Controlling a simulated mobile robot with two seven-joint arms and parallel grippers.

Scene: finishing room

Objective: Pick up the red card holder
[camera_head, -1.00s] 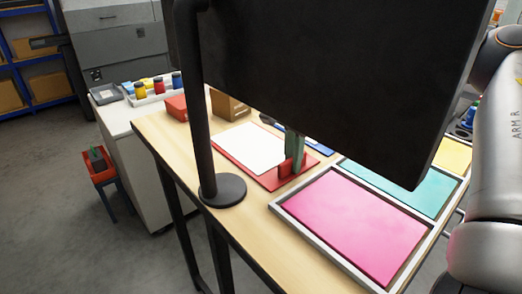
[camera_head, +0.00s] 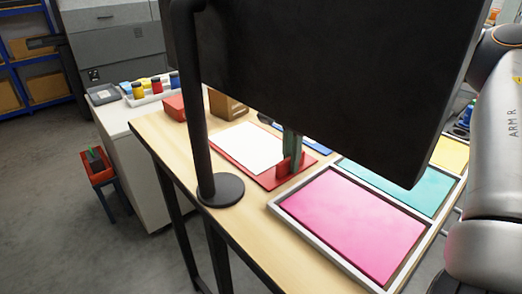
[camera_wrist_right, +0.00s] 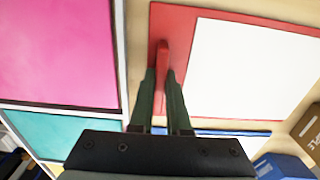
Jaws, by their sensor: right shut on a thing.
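The red card holder (camera_head: 267,180) is a flat red plate with a white sheet on it and an upright red fin near its right end. It lies on the wooden table beside the pink tray. It also shows in the right wrist view (camera_wrist_right: 168,22), with its fin between the fingers. My right gripper (camera_wrist_right: 161,77) is shut on this fin. In the head view its dark green fingers (camera_head: 290,158) reach down to the fin, and the black screen hides the rest of the hand. I see no gap between plate and table. My left gripper is not in view.
A large black screen (camera_head: 320,80) on a black post stands in front. Trays with pink (camera_head: 350,225), teal (camera_head: 405,187) and yellow (camera_head: 452,153) sheets lie to the right. A red box (camera_head: 175,106) and a brown box (camera_head: 226,105) stand behind left.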

